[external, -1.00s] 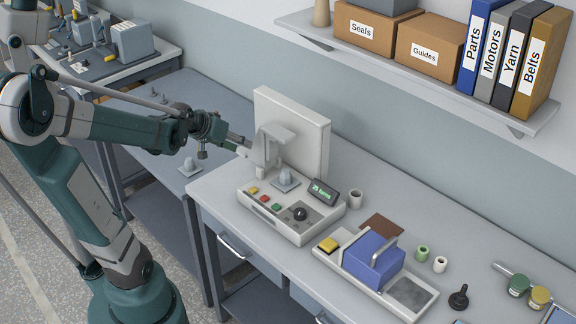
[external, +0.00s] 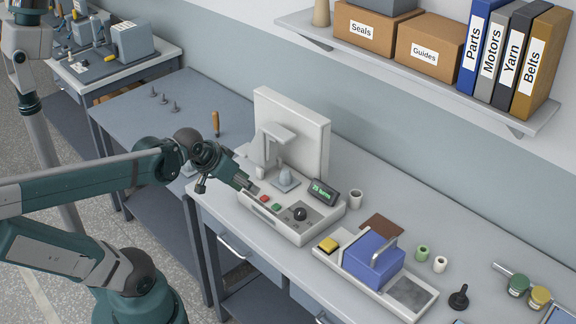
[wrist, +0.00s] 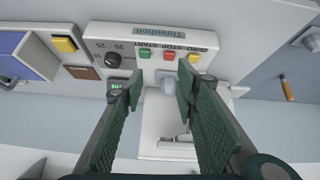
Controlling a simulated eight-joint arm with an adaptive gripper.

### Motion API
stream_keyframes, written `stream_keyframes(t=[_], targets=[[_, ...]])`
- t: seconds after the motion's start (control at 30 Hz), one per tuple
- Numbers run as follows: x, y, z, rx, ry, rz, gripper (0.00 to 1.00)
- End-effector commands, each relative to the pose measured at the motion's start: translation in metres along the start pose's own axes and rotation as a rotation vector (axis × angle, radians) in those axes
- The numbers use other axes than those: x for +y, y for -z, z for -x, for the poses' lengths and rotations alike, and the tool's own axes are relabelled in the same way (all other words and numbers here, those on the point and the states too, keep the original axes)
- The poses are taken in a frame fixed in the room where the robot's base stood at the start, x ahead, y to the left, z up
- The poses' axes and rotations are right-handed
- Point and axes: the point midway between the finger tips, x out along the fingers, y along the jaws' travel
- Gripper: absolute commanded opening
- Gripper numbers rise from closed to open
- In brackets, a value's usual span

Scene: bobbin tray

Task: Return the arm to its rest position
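My gripper (external: 246,186) is above the front left corner of the white winding machine (external: 310,226), close to its buttons. It points down and to the right. In the wrist view my gripper (wrist: 160,82) has its two green-padded fingers well apart. The machine's red button (wrist: 169,55), green button (wrist: 145,54) and yellow button (wrist: 193,57) are in front of the fingertips in that view. In the external view the yellow button is hidden behind my gripper.
A tray with a blue block (external: 374,262) stands right of the machine. Small spools (external: 422,253) and a white cup (external: 356,199) are nearby. A shelf (external: 420,80) with boxes and binders overhangs the back.

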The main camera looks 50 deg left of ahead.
Motion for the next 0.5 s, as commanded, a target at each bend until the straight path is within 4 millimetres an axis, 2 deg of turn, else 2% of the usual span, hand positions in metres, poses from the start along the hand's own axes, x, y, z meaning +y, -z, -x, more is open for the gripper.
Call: stream_keyframes(t=[0.03, 0.2, 0.5], targets=[[0.006, -0.007, 0.001, -0.004, -0.001, -0.017, 0.31], [0.014, -0.02, 0.008, -0.012, 0.006, -0.052, 0.31], [0.017, -0.024, 0.011, -0.014, 0.009, -0.065, 0.31]])
